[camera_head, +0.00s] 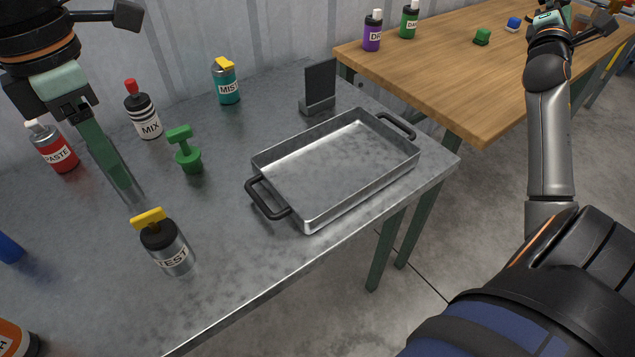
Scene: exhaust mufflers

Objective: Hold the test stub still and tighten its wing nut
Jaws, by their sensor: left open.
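The test stub (173,256) is a grey metal cylinder labelled TEST, with a black top, standing on the metal table near its front edge. Its yellow wing nut (149,218) sits on the top. My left gripper (128,190) comes in from the upper left, open, with a long green finger pointing down just behind the stub. I see nothing in it, and it looks apart from the wing nut. My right gripper (548,17) is small and far off over the wooden table at the top right. Its fingers are too unclear to read.
A metal tray (285,190) with black handles lies right of the stub. Behind stand a green dumbbell-shaped piece (187,160), a MIX bottle (144,117), a teal MIST can (226,85) and a red PASTE bottle (55,150). The wooden table (440,70) holds more bottles. Bare tabletop surrounds the stub.

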